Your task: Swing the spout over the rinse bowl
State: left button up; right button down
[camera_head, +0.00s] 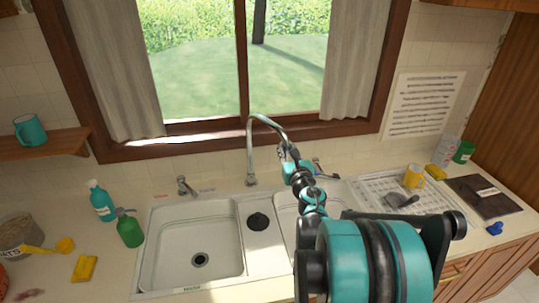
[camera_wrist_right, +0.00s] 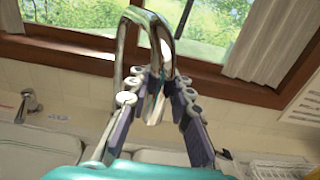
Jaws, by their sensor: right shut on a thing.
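The chrome spout (camera_head: 249,150) rises behind the sink and curves over to the right. It also shows in the wrist view as a tall hook (camera_wrist_right: 124,45). My right gripper (camera_head: 284,150) is shut on the spout's down-turned end. In the wrist view the fingers (camera_wrist_right: 158,82) stand on either side of that end. The right bowl (camera_head: 286,222), probably the rinse bowl, is partly hidden by my right arm. The left bowl (camera_head: 170,240) is empty, with a dark drain. My left gripper is out of view.
A black plug (camera_head: 257,221) sits between the bowls. Tap handles (camera_head: 185,186) stand behind the sink. A green bottle (camera_head: 130,230) and a teal bottle (camera_head: 102,202) stand left. The window is close behind.

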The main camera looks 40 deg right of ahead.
jog(key=d+n+t+y, duration=0.1)
jog(key=d, duration=0.6)
jog(key=shift+d+y+b, duration=0.35)
jog(key=shift+d+y, duration=0.05)
jog(key=c, duration=1.6)
grip_release()
jog(key=shift+o, duration=1.3)
jog(key=shift+s+d, duration=0.1)
jog(key=shift+s, duration=0.15)
jog(key=shift+w, duration=0.15)
jog(key=v, duration=1.2)
